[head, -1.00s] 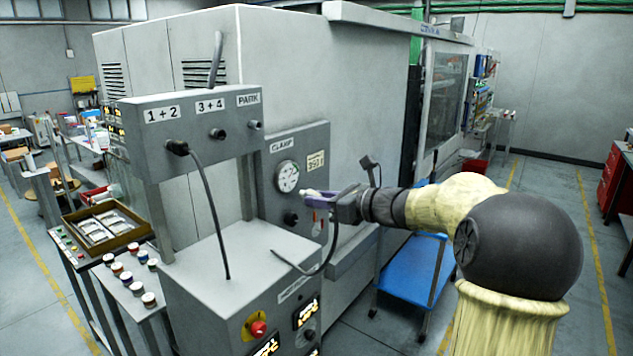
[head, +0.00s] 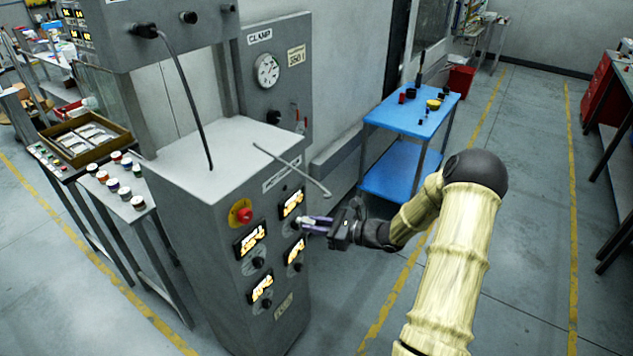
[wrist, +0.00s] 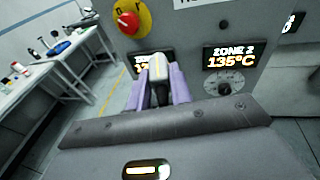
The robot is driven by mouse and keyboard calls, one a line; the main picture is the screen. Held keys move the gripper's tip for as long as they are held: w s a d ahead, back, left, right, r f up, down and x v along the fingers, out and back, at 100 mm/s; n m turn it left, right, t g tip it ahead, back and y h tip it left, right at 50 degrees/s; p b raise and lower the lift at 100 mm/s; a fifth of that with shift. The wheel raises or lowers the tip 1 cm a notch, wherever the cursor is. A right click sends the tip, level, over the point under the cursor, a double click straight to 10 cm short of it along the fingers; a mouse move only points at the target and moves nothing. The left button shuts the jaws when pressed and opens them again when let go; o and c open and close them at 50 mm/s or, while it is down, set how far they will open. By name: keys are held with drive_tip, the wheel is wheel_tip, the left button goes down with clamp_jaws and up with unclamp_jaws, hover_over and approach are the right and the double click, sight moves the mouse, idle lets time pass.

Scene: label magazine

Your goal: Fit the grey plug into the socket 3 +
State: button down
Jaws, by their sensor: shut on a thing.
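My gripper (head: 308,222) is shut on a grey-white piece with a yellow stripe, which looks like the grey plug (wrist: 158,76). The purple fingers stand on both sides of it in the wrist view. The gripper is in front of the press's lower panel, beside the zone displays, well below the sockets. Socket 3 + 4 (head: 189,17) is a dark round port on the upper crosshead; its label is out of view.
A black plug (head: 146,31) with a hanging cable sits in the port to the left. A third port (head: 228,8) is to the right. The press top (head: 205,160) is mostly bare. A red knob (head: 242,214) is on the front panel. A blue cart (head: 408,118) stands behind my arm.

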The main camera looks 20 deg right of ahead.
drive_tip(key=s+a+f, duration=0.2)
drive_tip(key=s+f, duration=0.1)
drive_tip(key=f, duration=0.2)
drive_tip(key=s+a+f+n+g+b, duration=0.1)
drive_tip(key=s+a+f, duration=0.2)
drive_tip(key=f, duration=0.3)
drive_tip(key=s+a+f+y+b, duration=0.1)
drive_tip(key=s+a+f, duration=0.1)
drive_tip(key=f, duration=0.3)
drive_tip(key=shift+s+a+f+g, duration=0.2)
drive_tip(key=shift+s+a+g, duration=0.1)
drive_tip(key=shift+s, duration=0.6)
drive_tip(key=shift+d, duration=0.1)
